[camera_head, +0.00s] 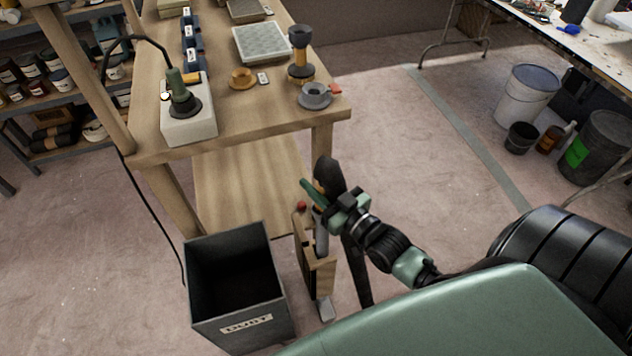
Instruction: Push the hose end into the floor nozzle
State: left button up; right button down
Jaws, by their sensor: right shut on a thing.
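My right gripper (317,192) is in front of the bench's near right leg, shut on the black hose end (328,172). The hose (357,270) hangs down behind my wrist toward the floor. Just below the gripper stands a narrow wooden holder (318,265). A grey upright piece (321,236) in it looks like the neck of the floor nozzle, with a grey foot (327,311) at floor level. The hose end appears above this neck and apart from it; my gripper hides part of the gap. My left gripper is out of view.
A dark bin marked DUST (235,308) stands left of the holder. The wooden workbench (240,136) rises behind, with a green tool (179,95) on a pale block and several small items. Open floor (430,170) lies to the right; buckets (527,95) stand farther off.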

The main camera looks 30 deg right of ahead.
aim_at(329, 197)
jog(key=shift+s+f, duration=0.2)
jog(key=shift+f, duration=0.45)
jog(key=c, duration=1)
grip_release()
jog(key=shift+w+r, duration=0.1)
jog(key=shift+w, duration=0.05)
jog(key=shift+r, duration=0.1)
jog(key=s, duration=0.2)
jog(key=s+d, duration=0.1)
jog(key=s, duration=0.4)
jog(key=shift+s+d, duration=0.15)
jog(key=shift+s, duration=0.25)
